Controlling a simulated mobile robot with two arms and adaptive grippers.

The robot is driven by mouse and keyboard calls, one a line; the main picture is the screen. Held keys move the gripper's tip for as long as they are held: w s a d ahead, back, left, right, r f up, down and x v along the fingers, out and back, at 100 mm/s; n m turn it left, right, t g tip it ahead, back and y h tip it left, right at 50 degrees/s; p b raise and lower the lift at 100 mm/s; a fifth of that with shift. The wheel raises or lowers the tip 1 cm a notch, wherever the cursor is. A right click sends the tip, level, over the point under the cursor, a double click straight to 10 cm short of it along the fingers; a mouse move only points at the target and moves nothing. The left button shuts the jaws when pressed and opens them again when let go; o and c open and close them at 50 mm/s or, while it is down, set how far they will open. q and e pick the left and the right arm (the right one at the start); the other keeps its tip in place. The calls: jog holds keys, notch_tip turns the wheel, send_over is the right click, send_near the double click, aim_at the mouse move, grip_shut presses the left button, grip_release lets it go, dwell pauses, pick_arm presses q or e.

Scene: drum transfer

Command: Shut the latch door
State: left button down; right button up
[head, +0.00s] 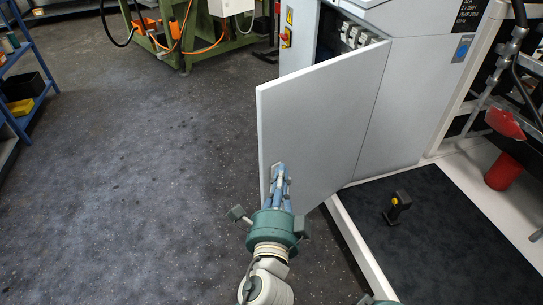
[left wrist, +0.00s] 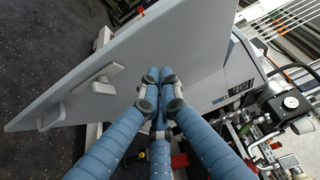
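The latch door (head: 318,120) is a large flat light-grey panel. It stands open, swung out to the left from the grey cabinet. My left gripper (head: 279,172) is in front of the door's lower left part. Its blue fingers (left wrist: 159,76) are drawn together with nothing visible between them; I cannot tell if they touch the panel. Of my right gripper only a green sliver shows at the bottom edge, fingers hidden.
The grey cabinet (head: 410,95) has an open bay with switches behind the door. A dark mat (head: 440,250) with a black and yellow post (head: 397,207) lies to the right, near a red stool-like object (head: 503,172). The floor (head: 130,190) to the left is clear.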

aim_at(274, 143)
pick_arm(q)
jog(key=shift+w+a+f, duration=0.1)
jog(key=shift+w+a, duration=0.25)
jog(key=shift+w, duration=0.8)
jog(key=shift+w+a+r, duration=0.1)
jog(key=shift+w+a, duration=0.25)
jog(key=shift+w, duration=0.8)
jog(key=shift+w+a+f, duration=0.1)
jog(key=shift+w+a, duration=0.25)
jog(key=shift+w, duration=0.8)
jog(key=shift+a, duration=0.1)
